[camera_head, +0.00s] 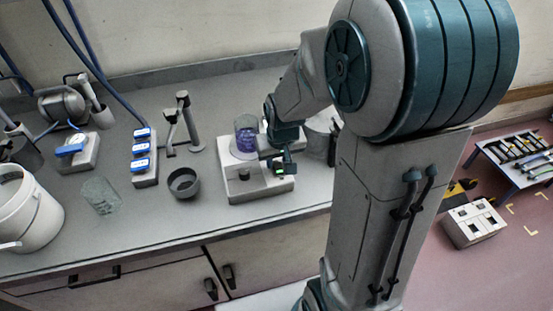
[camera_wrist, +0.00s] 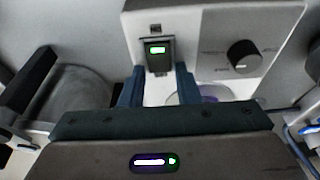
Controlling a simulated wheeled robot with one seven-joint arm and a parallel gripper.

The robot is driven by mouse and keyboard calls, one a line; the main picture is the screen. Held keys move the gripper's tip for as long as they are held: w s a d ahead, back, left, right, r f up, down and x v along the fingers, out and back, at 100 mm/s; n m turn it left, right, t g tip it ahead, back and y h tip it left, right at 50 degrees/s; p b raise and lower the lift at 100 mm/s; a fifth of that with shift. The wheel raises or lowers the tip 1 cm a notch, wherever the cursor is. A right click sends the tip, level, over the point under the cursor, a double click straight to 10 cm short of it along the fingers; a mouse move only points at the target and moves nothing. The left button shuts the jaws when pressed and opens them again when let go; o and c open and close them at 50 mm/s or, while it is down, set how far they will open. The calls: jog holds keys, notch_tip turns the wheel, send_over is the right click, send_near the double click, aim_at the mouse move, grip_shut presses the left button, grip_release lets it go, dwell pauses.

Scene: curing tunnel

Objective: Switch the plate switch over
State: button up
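The hot plate (camera_head: 262,188) is a pale box on the bench with a beaker (camera_head: 246,135) of purple liquid on top. Its switch is a dark rocker with a lit green mark (camera_wrist: 157,50), left of a black knob (camera_wrist: 243,54) in the wrist view. The green light also shows in the head view (camera_head: 279,172). My gripper (camera_wrist: 159,78) has its two fingers apart, their tips by the lower edge of the switch, with nothing held between them. Whether they touch the switch I cannot tell. In the head view my gripper (camera_head: 279,160) is at the plate's right front.
A dark cup (camera_head: 184,182), a block with several blue switches (camera_head: 143,158) and a stand (camera_head: 183,122) are left of the plate. A glass beaker (camera_head: 100,195) and a white bucket (camera_head: 28,211) stand farther left. A grey pot (camera_head: 319,135) is close on the right.

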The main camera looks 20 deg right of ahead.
aim_at(282, 178)
jog(key=shift+o, duration=0.8)
jog(key=v, duration=1.4)
jog(key=s+f, duration=0.2)
jog(key=s, duration=0.9)
jog(key=shift+s+a+f, duration=0.2)
jog(key=shift+s+f, duration=0.05)
jog(key=shift+f, duration=0.15)
